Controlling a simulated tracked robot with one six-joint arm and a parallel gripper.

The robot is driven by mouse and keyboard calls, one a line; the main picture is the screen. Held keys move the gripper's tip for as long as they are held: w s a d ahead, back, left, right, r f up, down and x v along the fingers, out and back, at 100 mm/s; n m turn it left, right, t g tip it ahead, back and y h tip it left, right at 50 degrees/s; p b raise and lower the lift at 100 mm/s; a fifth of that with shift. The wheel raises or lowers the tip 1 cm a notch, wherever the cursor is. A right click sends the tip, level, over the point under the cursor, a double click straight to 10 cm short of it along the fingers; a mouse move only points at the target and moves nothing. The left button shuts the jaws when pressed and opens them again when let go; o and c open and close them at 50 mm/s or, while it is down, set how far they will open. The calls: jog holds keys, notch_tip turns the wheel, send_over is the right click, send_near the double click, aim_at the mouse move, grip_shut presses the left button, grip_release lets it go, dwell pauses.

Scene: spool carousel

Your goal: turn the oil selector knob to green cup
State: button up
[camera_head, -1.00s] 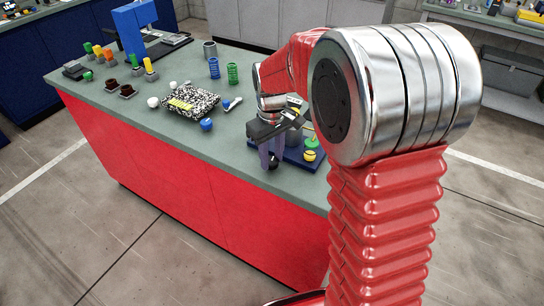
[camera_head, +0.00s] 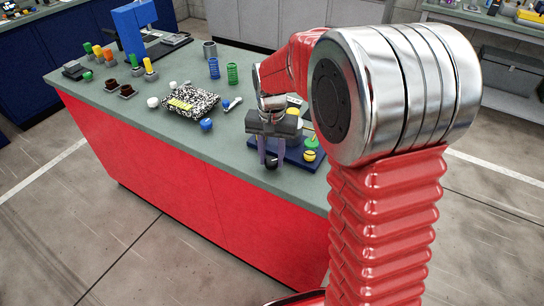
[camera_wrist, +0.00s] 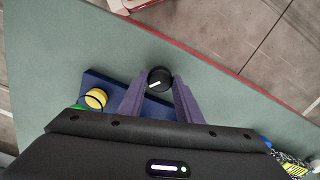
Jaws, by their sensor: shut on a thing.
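The black selector knob (camera_wrist: 163,73) sits at the edge of the blue base (camera_wrist: 90,79) in the wrist view. Its white mark points left and slightly down, towards the side with the yellow-topped cup (camera_wrist: 96,98). My gripper (camera_wrist: 159,82) is shut on the knob, with one purple finger on either side. In the head view my gripper (camera_head: 271,157) stands over the front of the blue base (camera_head: 292,160). The green piece (camera_head: 312,141) is behind the yellow-topped cup (camera_head: 310,156). In the wrist view the green piece (camera_wrist: 78,107) is mostly hidden.
The grey-green bench top (camera_head: 190,145) has a red front. Left of my gripper are a blue ball (camera_head: 206,125), a speckled black-and-white board (camera_head: 205,102) and a white tool (camera_head: 233,103). Blue and green springs (camera_head: 233,73) stand further back. The bench's front strip is clear.

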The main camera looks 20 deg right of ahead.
aim_at(272, 160)
jog(key=shift+r+m, duration=0.1)
jog(key=shift+m, duration=0.5)
jog(key=o, duration=0.7)
jog(key=shift+o, duration=0.2)
notch_tip(272, 160, up, 14)
jog(key=shift+f, duration=0.2)
dwell(0.4)
